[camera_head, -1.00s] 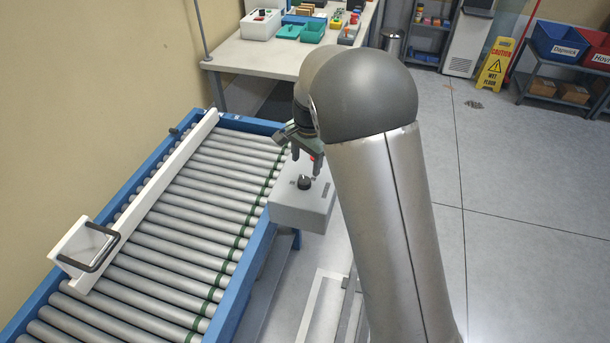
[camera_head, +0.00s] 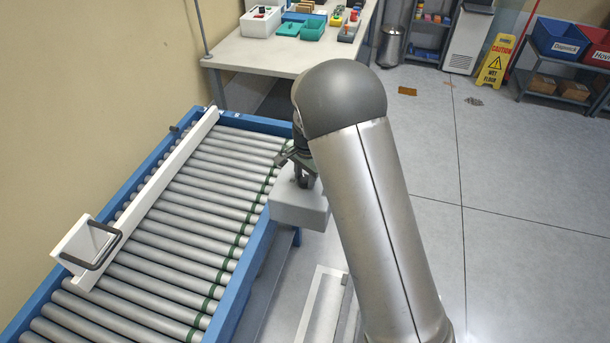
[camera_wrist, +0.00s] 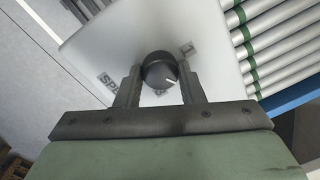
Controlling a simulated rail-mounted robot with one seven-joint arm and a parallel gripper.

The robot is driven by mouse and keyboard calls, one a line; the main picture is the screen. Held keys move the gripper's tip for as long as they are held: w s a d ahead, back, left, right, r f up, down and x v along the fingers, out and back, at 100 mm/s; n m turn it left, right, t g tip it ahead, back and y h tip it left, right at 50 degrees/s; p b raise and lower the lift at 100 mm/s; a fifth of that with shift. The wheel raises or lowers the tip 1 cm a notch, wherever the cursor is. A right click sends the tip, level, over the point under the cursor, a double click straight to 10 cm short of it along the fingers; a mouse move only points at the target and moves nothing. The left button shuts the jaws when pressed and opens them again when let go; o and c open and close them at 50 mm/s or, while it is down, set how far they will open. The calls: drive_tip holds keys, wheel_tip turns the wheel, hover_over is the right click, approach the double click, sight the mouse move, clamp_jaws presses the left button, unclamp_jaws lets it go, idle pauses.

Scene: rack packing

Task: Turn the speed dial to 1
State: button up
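The speed dial (camera_wrist: 159,71) is a round black knob with a white pointer mark, on a light grey control box (camera_head: 303,212) beside the conveyor. In the wrist view the pointer aims to the lower right. Printed lettering on the box face is partly covered by the knob and my fingers. My gripper (camera_wrist: 160,86) is over the box, its two fingers apart on either side of the dial's near part. I cannot tell whether they touch it. In the head view my gripper (camera_head: 304,184) hides the dial.
The roller conveyor (camera_head: 200,205) with its blue side rail runs left of the box. A white guide bar (camera_head: 150,190) and a white bracket with a dark handle (camera_head: 88,245) lie across it. A workbench (camera_head: 265,52) with trays stands behind. Open floor lies to the right.

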drive_tip(key=shift+n, duration=0.3)
drive_tip(key=n+b, duration=0.2)
drive_tip(key=shift+w+f+n, duration=0.1)
drive_tip(key=shift+n, duration=0.2)
drive_tip(key=n+b, duration=0.2)
drive_tip(key=shift+n, duration=0.3)
drive_tip(key=n+b, duration=0.1)
drive_tip(key=n, duration=0.5)
drive_tip(key=shift+g+b, duration=0.4)
drive_tip(key=shift+r+n, duration=0.2)
drive_tip(key=shift+n, duration=0.1)
drive_tip(key=o, duration=1)
